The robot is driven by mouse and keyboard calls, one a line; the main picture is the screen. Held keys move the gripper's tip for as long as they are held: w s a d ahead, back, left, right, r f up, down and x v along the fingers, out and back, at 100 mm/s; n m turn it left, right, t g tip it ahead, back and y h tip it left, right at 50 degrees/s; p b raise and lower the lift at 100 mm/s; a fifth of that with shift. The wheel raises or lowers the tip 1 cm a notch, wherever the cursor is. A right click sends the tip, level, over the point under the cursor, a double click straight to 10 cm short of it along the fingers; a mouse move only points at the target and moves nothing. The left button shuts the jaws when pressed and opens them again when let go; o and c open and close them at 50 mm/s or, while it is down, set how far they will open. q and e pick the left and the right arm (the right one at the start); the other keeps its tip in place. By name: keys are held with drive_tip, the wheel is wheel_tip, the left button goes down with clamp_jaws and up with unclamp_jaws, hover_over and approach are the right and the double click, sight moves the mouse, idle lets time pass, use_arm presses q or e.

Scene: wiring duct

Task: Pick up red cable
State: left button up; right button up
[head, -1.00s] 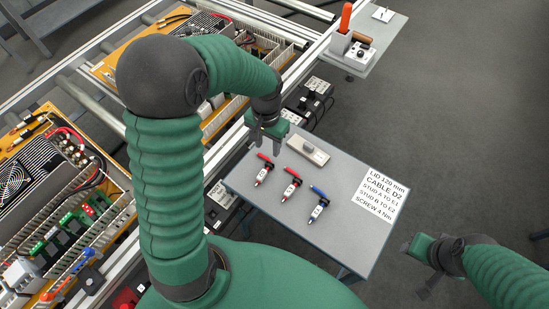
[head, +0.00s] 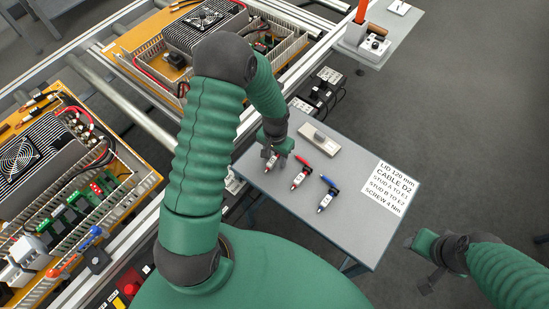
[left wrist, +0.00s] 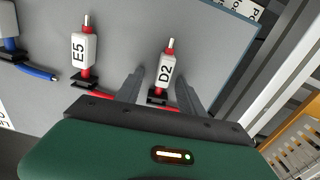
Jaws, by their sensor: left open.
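The red cable labelled D2 (left wrist: 166,72) lies on the small grey table, its white label facing up; its tip also shows in the head view (head: 272,163). My left gripper (head: 268,153) is just above this cable. In the left wrist view its two open fingers (left wrist: 155,78) lie on either side of the cable, with nothing held. A second red cable, labelled E5 (left wrist: 84,50), lies beside it, also seen in the head view (head: 299,178). A blue cable (head: 327,198) lies farther right. My right gripper (head: 430,268) hangs off the table's right side; its finger gap is unclear.
The grey table (head: 290,205) holds a small beige block (head: 319,140) at its back and a printed card reading CABLE D2 (head: 386,189) at right. Wired panels (head: 60,180) on a conveyor frame stand left. A side shelf with a red-handled tool (head: 361,12) stands behind.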

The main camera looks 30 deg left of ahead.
use_arm(q)
drive_tip(key=shift+a, duration=0.25)
drive_tip(key=shift+s+a, duration=0.1)
drive_tip(key=shift+a, duration=0.05)
drive_tip(key=c, duration=0.5)
drive_tip(key=shift+d, duration=0.2)
clamp_jaws()
drive_tip(key=shift+d, duration=0.2)
drive_tip(key=shift+r, duration=0.1)
drive_tip(key=shift+a, duration=0.15)
